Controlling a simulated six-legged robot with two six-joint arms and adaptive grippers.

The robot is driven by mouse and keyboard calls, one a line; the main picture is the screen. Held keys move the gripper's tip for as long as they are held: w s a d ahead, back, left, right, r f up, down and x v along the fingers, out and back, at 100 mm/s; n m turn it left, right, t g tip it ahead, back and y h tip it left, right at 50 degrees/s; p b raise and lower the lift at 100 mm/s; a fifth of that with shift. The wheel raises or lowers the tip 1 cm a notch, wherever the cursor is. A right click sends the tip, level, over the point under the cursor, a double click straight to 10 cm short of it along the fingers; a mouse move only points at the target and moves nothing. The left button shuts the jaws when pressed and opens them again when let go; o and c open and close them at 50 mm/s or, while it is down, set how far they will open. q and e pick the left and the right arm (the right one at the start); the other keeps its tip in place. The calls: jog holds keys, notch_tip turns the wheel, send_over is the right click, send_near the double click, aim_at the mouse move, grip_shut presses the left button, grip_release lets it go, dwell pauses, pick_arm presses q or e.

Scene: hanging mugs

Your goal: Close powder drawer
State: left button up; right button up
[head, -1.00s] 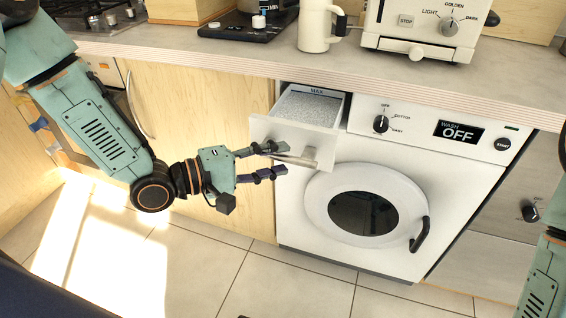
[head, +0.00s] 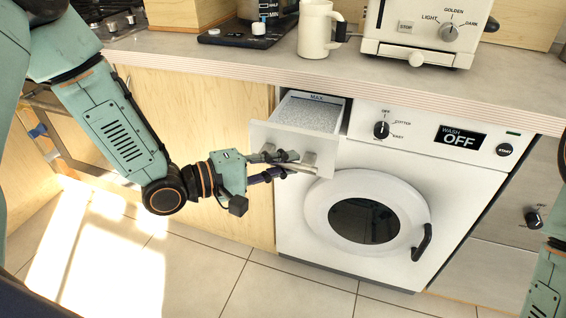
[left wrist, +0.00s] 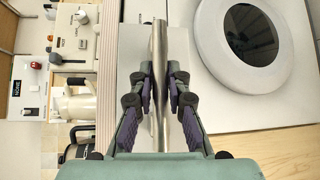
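The powder drawer (head: 270,137) at the top left of the white washing machine (head: 300,200) is pulled out. It holds grey-white speckled powder below a "MAX" mark. My left gripper (head: 283,165) is at the drawer front, with its fingers either side of the metal handle (head: 308,161). In the left wrist view the handle (left wrist: 160,45) runs between the two fingers, which are drawn in close on it; exact contact is hard to see. Part of the handle is hidden by the fingers in the head view. My right gripper is out of view; only part of that arm shows at the right edge.
The countertop (head: 230,62) overhangs the drawer and carries a mug (head: 314,30), a toaster (head: 415,35) and a black scale-like device (head: 235,36). The round washer door (head: 320,205) is shut below. Tiled floor in front is clear.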

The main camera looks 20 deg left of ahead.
aim_at(257, 127)
pick_arm(q)
grip_shut()
jog(key=shift+w, duration=0.1)
jog(key=w, duration=1)
jog(key=shift+d, duration=0.15)
jog(key=w+p, duration=0.1)
jog(key=w, duration=0.4)
jog(key=shift+w+d, duration=0.1)
jog(key=shift+w, duration=0.5)
jog(key=o, duration=0.5)
grip_release()
jog(key=shift+s, duration=0.2)
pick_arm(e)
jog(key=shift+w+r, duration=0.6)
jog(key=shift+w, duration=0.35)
pick_arm(q)
jog(key=shift+o, duration=0.2)
jog(key=shift+s, duration=0.1)
jog(key=v, duration=1.2)
